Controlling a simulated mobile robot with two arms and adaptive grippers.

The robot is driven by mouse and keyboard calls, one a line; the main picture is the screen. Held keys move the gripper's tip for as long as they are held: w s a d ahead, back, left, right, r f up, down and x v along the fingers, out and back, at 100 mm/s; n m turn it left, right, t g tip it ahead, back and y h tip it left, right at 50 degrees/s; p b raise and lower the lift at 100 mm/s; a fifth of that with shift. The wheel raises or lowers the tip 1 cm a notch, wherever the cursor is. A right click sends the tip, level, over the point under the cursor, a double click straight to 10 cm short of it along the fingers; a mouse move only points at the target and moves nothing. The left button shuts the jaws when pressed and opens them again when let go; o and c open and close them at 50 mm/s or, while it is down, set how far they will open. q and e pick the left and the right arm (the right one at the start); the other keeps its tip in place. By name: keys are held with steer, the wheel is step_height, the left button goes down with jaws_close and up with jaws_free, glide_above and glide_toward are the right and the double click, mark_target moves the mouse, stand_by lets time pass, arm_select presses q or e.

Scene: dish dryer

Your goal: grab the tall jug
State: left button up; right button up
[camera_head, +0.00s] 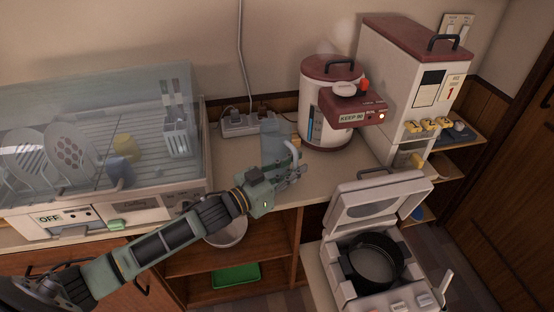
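The tall jug (273,142) is a translucent blue-grey vessel with a pale curved handle on its right side. It stands upright on the counter, between the dish dryer and the hot-water pot. My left gripper (299,172) is in front of the jug, at its lower right, just below the handle in the picture. Its wrist hides the jug's base. The fingers are small and dark here, and I cannot tell whether they touch the handle or how far apart they are. My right gripper is out of view.
The dish dryer (185,190) with a clear cover, plates and cups fills the left. A power strip (246,124) lies behind the jug. The hot-water pot (318,95) and a tall dispenser (395,75) stand right. An open rice cooker (337,270) is front right; a bowl (228,236) sits below the counter.

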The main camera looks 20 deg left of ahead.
arm_select(q)
jaws_close()
steer(key=shift+r, duration=0.15)
steer(key=shift+r, duration=0.15)
stand_by(0.4)
